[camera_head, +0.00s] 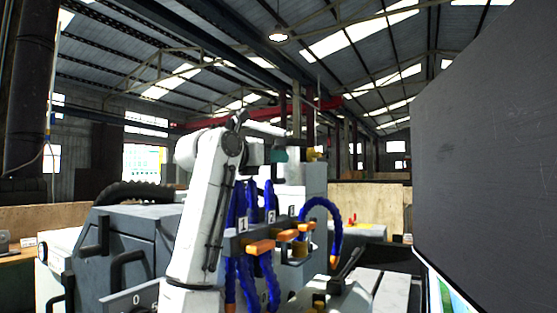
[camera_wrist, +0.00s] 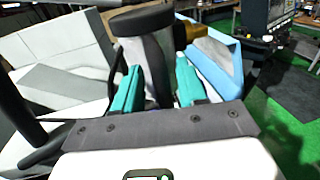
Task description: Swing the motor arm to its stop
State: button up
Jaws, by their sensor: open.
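My gripper (camera_head: 279,156) is raised at the end of my white arm, in the middle of the head view, in front of the grinder's pale upright housing (camera_head: 313,179). In the wrist view my gripper (camera_wrist: 159,88) has its two teal fingers apart. A dark grey rounded part (camera_wrist: 150,57), perhaps of the motor arm, shows between and beyond the fingers. I cannot tell whether they touch it. A yellow-brown piece (camera_wrist: 207,42) sits just right of its top. A yellow piece (camera_head: 314,156) also shows right of my gripper in the head view. The motor arm's stop cannot be made out.
Blue coolant hoses (camera_head: 322,206) and orange-handled levers (camera_head: 262,246) with numbered tags stand below my gripper. A grey machine cabinet (camera_head: 125,243) is at the left. A large dark panel (camera_head: 490,150) fills the right. Green floor (camera_wrist: 270,130) lies open at right in the wrist view.

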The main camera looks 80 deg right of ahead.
jog(key=shift+s+d, duration=0.15)
jog(key=shift+d, duration=0.05)
grip_shut()
dwell(0.3)
